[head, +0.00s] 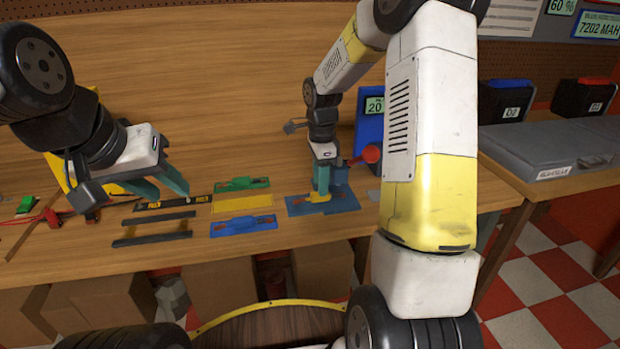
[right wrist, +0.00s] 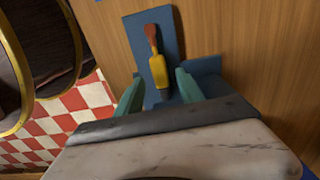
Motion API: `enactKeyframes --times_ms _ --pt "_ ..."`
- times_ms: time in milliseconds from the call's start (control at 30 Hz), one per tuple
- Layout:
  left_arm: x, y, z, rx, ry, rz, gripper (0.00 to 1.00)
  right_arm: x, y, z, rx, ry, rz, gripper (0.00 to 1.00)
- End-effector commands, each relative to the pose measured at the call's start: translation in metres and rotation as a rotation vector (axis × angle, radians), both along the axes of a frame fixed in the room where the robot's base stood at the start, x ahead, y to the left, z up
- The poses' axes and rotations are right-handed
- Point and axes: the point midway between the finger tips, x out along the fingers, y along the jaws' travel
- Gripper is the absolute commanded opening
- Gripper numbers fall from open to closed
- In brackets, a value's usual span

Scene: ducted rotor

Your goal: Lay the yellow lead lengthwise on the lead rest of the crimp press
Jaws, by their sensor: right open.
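The yellow lead (right wrist: 159,70) has a red end and lies along the blue plate of the crimp press (right wrist: 133,38) in the right wrist view. My right gripper (head: 322,190) is open, pointing down over the base. In the right wrist view its fingers (right wrist: 158,92) stand apart on either side of the lead's near end. Contact of the lead with the rest is hard to judge. My left gripper (head: 160,187) is open and empty, above the bench at left.
A green tray (head: 262,183) and a blue tray (head: 220,229) each hold a lead; the yellow tray (head: 242,203) between them is empty. Dark bars (head: 152,239) lie below my left gripper. A red knob (head: 371,154) stands beside my right gripper. Bare bench lies behind.

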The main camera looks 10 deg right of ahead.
Motion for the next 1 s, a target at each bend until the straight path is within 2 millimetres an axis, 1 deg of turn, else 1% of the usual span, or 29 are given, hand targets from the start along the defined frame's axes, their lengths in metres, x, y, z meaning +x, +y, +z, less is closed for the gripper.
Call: enactKeyframes --times_ms 33,100,300,400,533,633,667,767,800,867,900,967,1000 --pt "0.0 0.0 0.0 0.0 0.0 0.0 0.36 0.001 0.0 0.013 -0.001 -0.006 0.0 0.45" --pt "0.0 0.0 0.0 0.0 0.0 0.0 0.36 0.001 0.0 0.029 -0.001 -0.006 -0.001 0.45" --pt "0.0 0.0 0.0 0.0 0.0 0.0 0.36 0.0 0.001 0.068 0.0 -0.003 0.0 0.45" --pt "0.0 0.0 0.0 0.0 0.0 0.0 0.36 0.0 0.0 0.081 0.0 -0.002 0.0 0.45" --pt "0.0 0.0 0.0 0.0 0.0 0.0 0.36 -0.001 0.0 0.092 0.0 -0.003 0.007 0.45" --pt "0.0 0.0 0.0 0.0 0.0 0.0 0.36 -0.01 0.0 0.106 0.004 -0.026 0.067 0.45" --pt "0.0 0.0 0.0 0.0 0.0 0.0 0.36 -0.015 0.001 0.112 0.005 -0.04 0.102 0.45" --pt "0.0 0.0 0.0 0.0 0.0 0.0 0.36 -0.042 0.003 0.138 0.007 -0.102 0.274 0.45" --pt "0.0 0.0 0.0 0.0 0.0 0.0 0.36 -0.055 0.004 0.149 0.006 -0.135 0.36 0.45" --pt "0.0 0.0 0.0 0.0 0.0 0.0 0.36 -0.077 0.005 0.164 -0.002 -0.186 0.498 0.45" --pt "0.0 0.0 0.0 0.0 0.0 0.0 0.36 -0.093 0.007 0.172 -0.009 -0.219 0.591 0.45" --pt "0.0 0.0 0.0 0.0 0.0 0.0 0.36 -0.116 0.008 0.182 -0.028 -0.271 0.728 0.45" --pt "0.0 0.0 0.0 0.0 0.0 0.0 0.36 -0.131 0.01 0.187 -0.042 -0.306 0.819 0.45"
